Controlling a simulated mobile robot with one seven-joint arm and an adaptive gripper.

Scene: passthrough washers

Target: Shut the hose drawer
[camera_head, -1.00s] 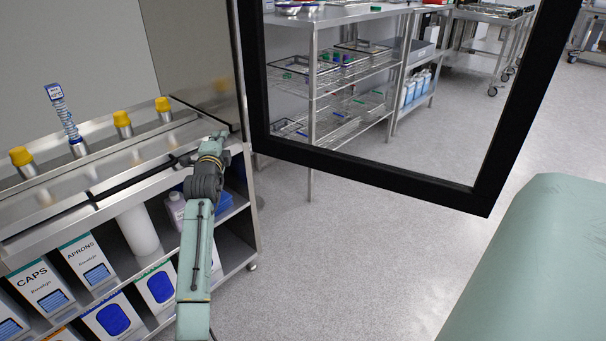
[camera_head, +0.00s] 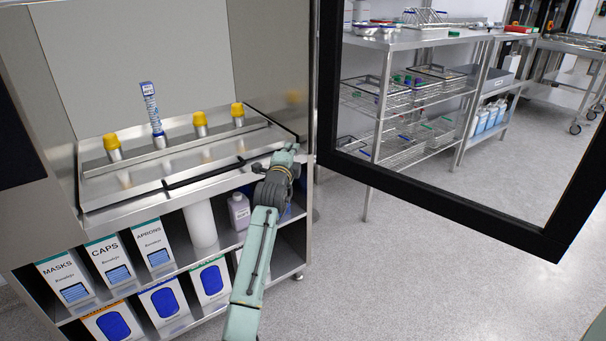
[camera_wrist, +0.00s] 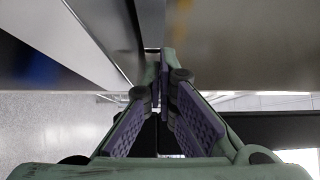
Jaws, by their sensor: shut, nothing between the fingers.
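The hose drawer (camera_head: 130,190) is a shiny steel tray at the bottom of the cabinet opening, with a long black handle (camera_head: 215,173) along its front. Several yellow-capped fittings (camera_head: 200,124) and a blue-and-white coiled hose (camera_head: 152,110) stand in a row behind it. My gripper (camera_head: 288,150) is at the right end of the drawer front, beside the cabinet's right side. Whether it touches the drawer is unclear. In the wrist view my gripper (camera_wrist: 164,55) has its fingertips together, empty, close to steel surfaces.
A black-framed glass door (camera_head: 440,197) stands open to the right of my arm. Shelves below hold labelled boxes (camera_head: 108,260), a white cylinder (camera_head: 201,224) and a bottle (camera_head: 238,211). Wire racks (camera_head: 410,95) stand behind the glass. The floor (camera_head: 400,290) at right is clear.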

